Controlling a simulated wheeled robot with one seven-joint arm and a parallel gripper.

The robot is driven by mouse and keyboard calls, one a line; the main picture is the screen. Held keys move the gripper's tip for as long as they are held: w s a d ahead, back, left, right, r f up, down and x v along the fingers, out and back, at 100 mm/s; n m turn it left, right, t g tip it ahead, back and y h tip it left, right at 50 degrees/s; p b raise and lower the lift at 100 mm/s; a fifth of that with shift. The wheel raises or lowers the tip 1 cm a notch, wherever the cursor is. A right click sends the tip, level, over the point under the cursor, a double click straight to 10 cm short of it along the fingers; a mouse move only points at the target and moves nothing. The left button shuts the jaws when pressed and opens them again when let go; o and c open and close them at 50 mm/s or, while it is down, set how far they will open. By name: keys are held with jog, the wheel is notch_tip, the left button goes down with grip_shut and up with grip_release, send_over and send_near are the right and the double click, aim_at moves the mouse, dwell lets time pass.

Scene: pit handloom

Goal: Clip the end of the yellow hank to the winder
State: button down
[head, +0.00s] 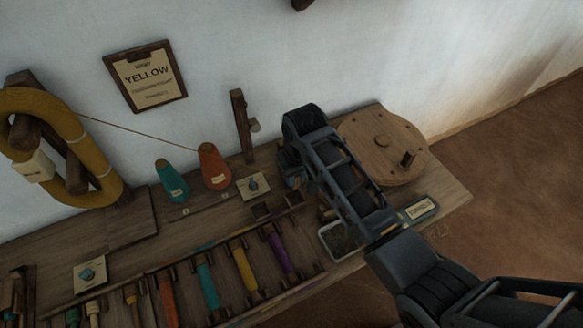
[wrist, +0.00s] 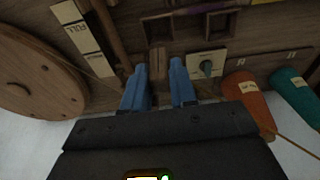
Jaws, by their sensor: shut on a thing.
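The yellow hank (head: 77,136) hangs looped on a wooden stand at the left of the head view. A thin strand runs from it to the right, passing behind the cones towards my gripper. The strand also shows in the wrist view (wrist: 297,146), going behind the gripper's body. In the head view my arm hides most of the gripper (head: 290,172). The winder, a round wooden disc with a peg (head: 375,140), lies right of it; in the wrist view the winder (wrist: 35,80) is at left.
An orange cone (head: 213,168) and a teal cone (head: 172,182) stand left of my gripper. An upright post (head: 241,125) stands behind. A card with a teal knob (head: 253,186) and a row of coloured bobbins (head: 245,270) lie in front. A YELLOW sign (head: 146,76) hangs on the wall.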

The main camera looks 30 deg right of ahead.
aim_at(296, 186)
jog(key=shift+f+b, duration=2.25)
jog(key=shift+f, duration=0.3)
jog(key=shift+f+b, duration=0.6)
jog(key=shift+f, duration=0.95)
jog(key=c, duration=0.5)
grip_release()
notch_tip(296, 186, up, 6)
jog(key=p, duration=0.6)
jog(key=shift+f, duration=0.1)
jog(key=shift+r, duration=1.15)
